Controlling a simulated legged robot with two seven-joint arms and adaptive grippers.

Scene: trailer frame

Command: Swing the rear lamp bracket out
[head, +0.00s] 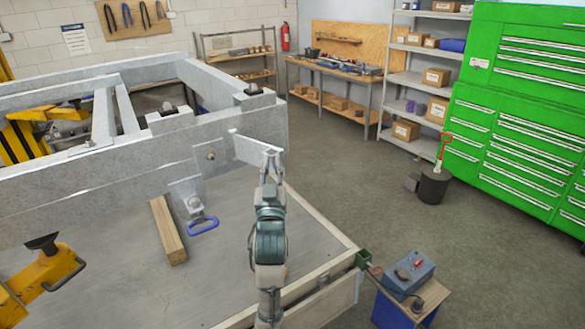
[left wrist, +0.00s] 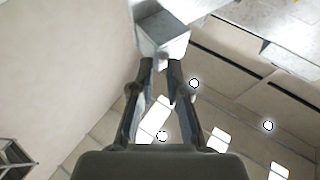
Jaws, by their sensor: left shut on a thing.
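The rear lamp bracket appears to be the flat grey metal plate (head: 252,149) standing out to the right from the side of the trailer frame (head: 120,150). My left gripper (head: 272,153) is at the plate's outer right end, shut on it. In the left wrist view the two fingertips (left wrist: 161,68) are close together at the lower edge of a grey metal piece (left wrist: 168,38), which appears to be the same bracket. The exact contact is partly hidden by the fingers. My right gripper is in neither view.
A hanging plate with a blue handle (head: 203,225) and a wooden beam (head: 168,230) are left of my arm. A blue box (head: 408,272) stands at lower right, a black bucket (head: 433,187) farther back.

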